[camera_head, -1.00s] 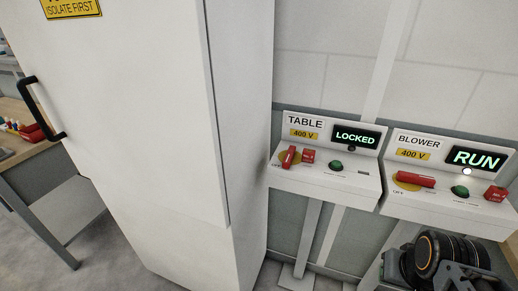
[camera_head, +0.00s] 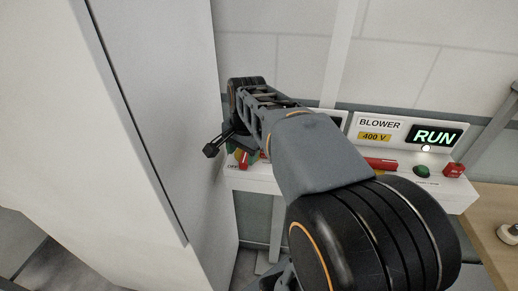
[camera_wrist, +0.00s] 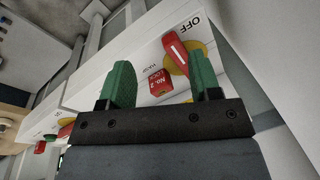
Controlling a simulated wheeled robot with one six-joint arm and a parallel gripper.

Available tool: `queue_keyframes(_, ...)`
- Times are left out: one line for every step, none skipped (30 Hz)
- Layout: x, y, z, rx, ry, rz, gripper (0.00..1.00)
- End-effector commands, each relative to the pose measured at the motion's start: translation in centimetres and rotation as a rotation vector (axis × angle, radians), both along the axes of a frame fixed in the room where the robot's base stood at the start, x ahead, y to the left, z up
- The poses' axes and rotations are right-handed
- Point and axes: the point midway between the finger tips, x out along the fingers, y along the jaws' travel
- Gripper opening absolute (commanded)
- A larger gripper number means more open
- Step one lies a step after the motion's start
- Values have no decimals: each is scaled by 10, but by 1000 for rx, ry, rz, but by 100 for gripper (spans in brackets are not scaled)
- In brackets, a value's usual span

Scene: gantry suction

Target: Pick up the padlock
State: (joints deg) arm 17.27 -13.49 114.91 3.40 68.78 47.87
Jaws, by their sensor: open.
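A red block marked "No.2 LOCK" (camera_wrist: 160,77), which looks like the padlock, sits on the white TABLE panel beside the red switch handle (camera_wrist: 175,48) on its yellow disc. In the head view my arm hides this block. My gripper (camera_wrist: 162,83) is open, with its two green fingers on either side of the block in the wrist view and nothing held. I cannot tell how far the fingertips are from it. In the head view my gripper (camera_head: 230,150) is over the left end of the TABLE panel, near the switch.
A tall white cabinet (camera_head: 165,120) stands close at the left of my gripper. A wooden bench (camera_head: 490,205) is at the lower right.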

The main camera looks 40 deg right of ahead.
Motion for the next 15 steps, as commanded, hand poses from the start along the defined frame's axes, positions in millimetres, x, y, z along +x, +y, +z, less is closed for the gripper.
queue_keyframes(11,-19,12,35,19,-162,57)
queue_keyframes(16,-28,18,57,31,-261,57)
queue_keyframes(22,-40,26,85,46,-386,57)
queue_keyframes(26,-49,30,103,56,-475,57)
queue_keyframes(29,-58,35,120,66,-560,57)
queue_keyframes(33,-69,40,141,80,-665,57)
queue_keyframes(35,-77,43,154,89,-737,57)
queue_keyframes(37,-84,46,167,96,-804,57)
queue_keyframes(38,-93,50,182,106,-885,57)
queue_keyframes(39,-99,52,191,112,-938,57)
queue_keyframes(40,-105,54,199,118,-985,57)
queue_keyframes(40,-111,56,209,123,-1037,57)
queue_keyframes(40,-115,56,214,130,-1070,57)
queue_keyframes(41,-118,55,218,132,-1098,57)
queue_keyframes(41,-121,53,224,136,-1127,57)
